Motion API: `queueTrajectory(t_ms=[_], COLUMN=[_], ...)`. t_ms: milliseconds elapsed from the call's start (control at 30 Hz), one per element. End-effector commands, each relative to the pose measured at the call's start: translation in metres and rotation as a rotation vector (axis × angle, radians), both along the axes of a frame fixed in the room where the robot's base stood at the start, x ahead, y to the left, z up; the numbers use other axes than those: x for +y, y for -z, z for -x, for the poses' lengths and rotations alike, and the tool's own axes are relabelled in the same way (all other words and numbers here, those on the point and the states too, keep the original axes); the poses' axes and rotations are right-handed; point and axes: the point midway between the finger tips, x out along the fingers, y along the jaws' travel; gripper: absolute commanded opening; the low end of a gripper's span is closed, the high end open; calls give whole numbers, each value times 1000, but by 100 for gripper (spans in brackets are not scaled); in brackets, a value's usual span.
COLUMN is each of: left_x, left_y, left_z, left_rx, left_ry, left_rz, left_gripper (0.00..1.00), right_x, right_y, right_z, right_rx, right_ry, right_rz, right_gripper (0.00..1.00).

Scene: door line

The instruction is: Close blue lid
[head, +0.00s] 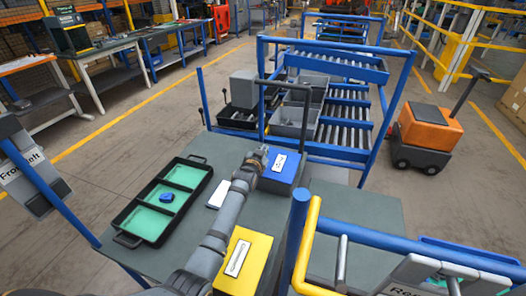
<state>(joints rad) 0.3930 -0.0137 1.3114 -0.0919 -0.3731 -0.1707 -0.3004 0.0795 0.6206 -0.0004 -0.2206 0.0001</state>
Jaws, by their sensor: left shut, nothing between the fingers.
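A blue box (280,172) with a white label stands on the far part of the grey table. Its blue lid (287,160) shows as a flat top and looks down or nearly so; I cannot tell whether a gap is left. My left arm reaches up from the bottom of the head view. My left gripper (260,156) is shut and empty, at the left edge of the blue box; I cannot tell whether it touches the lid. The arm hides part of the box's left side. My right gripper is not in view.
A yellow box (246,262) with a label stands nearer, right of my arm. A black tray (121,217) with green compartments holds a small blue object (166,197). A white item (219,194) lies between tray and arm. A blue-framed roller rack (345,110) stands behind the table.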

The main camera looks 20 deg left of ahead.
Motion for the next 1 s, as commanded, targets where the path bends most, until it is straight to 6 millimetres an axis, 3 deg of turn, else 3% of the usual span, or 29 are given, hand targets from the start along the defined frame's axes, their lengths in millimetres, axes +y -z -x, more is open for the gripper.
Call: queueTrajectory(t_ms=[467, 667, 1000], left_x=[3, 9, 10], left_y=[11, 31, 33], left_z=[0, 0, 2], left_rx=[-1, 1, 11], left_ry=[0, 0, -1], left_rz=[0, 0, 0], left_gripper=[0, 0, 0], right_x=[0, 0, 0], right_y=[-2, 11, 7], right_z=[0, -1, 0], right_rx=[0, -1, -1], right_ry=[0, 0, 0], right_rz=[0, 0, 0], right_gripper=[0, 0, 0])
